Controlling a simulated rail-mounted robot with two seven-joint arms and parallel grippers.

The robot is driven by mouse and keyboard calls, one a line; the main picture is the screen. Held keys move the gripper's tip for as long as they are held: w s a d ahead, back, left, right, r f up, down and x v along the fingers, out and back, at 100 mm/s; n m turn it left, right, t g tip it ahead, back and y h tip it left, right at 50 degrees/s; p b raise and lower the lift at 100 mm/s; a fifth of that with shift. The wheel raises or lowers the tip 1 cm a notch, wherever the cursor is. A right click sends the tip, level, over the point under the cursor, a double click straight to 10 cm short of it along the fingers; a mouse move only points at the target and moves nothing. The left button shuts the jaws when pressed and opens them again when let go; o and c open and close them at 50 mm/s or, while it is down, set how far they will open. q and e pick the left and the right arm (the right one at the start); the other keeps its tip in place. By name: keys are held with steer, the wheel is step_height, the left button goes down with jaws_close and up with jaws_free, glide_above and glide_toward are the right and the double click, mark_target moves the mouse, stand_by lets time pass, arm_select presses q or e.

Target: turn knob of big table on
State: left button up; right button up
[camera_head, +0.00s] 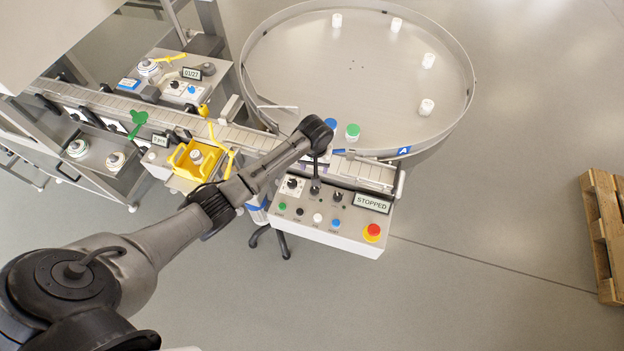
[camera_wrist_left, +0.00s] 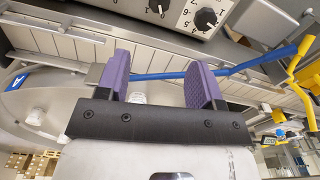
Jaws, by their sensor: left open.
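The big round table (camera_head: 300,65) stands at the back with a raised metal rim. A control box (camera_head: 310,232) stands in front of it, with dark knobs along its upper side. The left knob (camera_head: 292,183) has a white dial. In the left wrist view, a numbered black knob (camera_wrist_left: 206,18) and part of another knob (camera_wrist_left: 158,6) show at the top edge. My left gripper (camera_wrist_left: 160,82) is open with purple fingers and nothing between them. In the head view it hangs over the box's upper side, partly hidden by its arm. My right gripper is out of view.
A display (camera_head: 372,202) on the box reads STOPPED; a red emergency button (camera_head: 373,230) is near it. A conveyor (camera_head: 235,133) runs behind the box. A blue bar (camera_wrist_left: 160,76) lies beyond my fingers. Several white containers stand on the table.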

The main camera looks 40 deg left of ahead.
mark_target(315, 189)
arm_select(q)
steer(key=f+n, duration=0.1)
steer(key=f, duration=0.3)
steer(key=f+n+b, duration=0.1)
steer(key=f, duration=0.9)
steer(key=shift+s+d+n+b, duration=0.35)
steer(key=shift+n, duration=0.05)
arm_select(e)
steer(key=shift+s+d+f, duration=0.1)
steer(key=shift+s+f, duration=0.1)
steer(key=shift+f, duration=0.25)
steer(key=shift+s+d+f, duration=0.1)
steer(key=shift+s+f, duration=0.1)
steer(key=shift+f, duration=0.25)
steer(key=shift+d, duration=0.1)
arm_select(q)
steer(key=shift+c, duration=0.5)
steer(key=c, duration=0.8)
